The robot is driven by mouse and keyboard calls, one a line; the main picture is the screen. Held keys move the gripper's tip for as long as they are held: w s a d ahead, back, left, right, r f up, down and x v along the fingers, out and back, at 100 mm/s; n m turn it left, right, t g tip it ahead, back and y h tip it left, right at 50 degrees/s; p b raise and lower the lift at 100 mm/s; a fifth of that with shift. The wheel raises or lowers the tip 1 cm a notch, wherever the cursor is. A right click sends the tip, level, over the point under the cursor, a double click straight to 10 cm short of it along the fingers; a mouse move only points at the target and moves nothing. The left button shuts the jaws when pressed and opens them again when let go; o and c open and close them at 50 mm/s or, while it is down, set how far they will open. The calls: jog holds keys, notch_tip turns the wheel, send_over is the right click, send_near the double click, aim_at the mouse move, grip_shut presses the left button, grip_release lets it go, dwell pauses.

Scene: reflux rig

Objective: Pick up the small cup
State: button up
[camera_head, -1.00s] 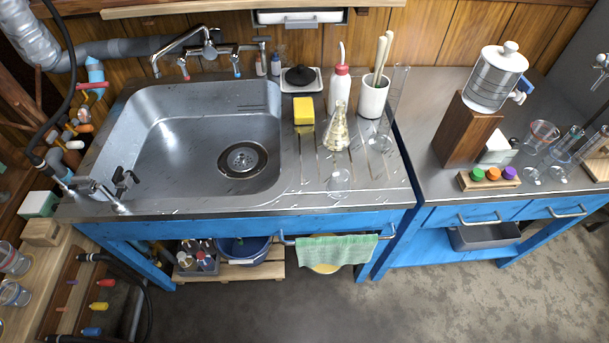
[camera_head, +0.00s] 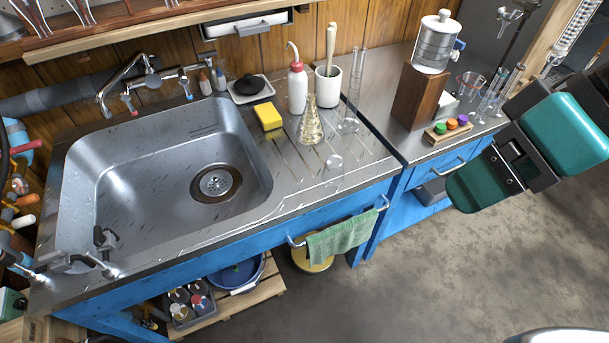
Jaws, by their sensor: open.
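A small clear glass cup (camera_head: 333,162) stands on the front right part of the ribbed drainboard, near the counter's front edge. It is see-through, so its outline is faint. A larger clear beaker (camera_head: 470,84) stands on the right-hand bench. I cannot tell for certain which of these is the small cup. Teal and black links of my arm show at the right, in front of the right bench.
Near the small glass stand a conical flask (camera_head: 311,122), a tall glass cylinder (camera_head: 354,95), a red-capped wash bottle (camera_head: 297,88) and a white brush pot (camera_head: 328,86). A yellow sponge (camera_head: 268,116) lies by the sink (camera_head: 85,190). A green towel (camera_head: 341,236) hangs in front.

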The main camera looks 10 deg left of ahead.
jog(key=w+a+f+t+y+b, duration=0.1)
jog(key=w+a+f+t+b, duration=0.2)
jog(key=f+b, duration=0.7)
jog(key=w+a+f+t+y+b, duration=0.1)
jog(key=w+f+t+y+b, duration=0.3)
jog(key=f+b, duration=0.6)
jog(key=t+b, duration=0.7)
jog(key=b, duration=1.6)
send_near(340, 169)
jog(key=shift+y, duration=0.4)
jog(key=p+x, duration=1.1)
jog(key=p, duration=0.8)
jog(key=shift+w+a+r, duration=0.1)
jog(key=shift+w+r, duration=0.05)
jog(key=shift+w, duration=0.1)
jog(key=shift+w+a, duration=0.2)
jog(key=shift+w, duration=0.15)
jog(key=shift+f, duration=0.25)
jog(key=shift+c, duration=0.2)
jog(key=c, duration=1)
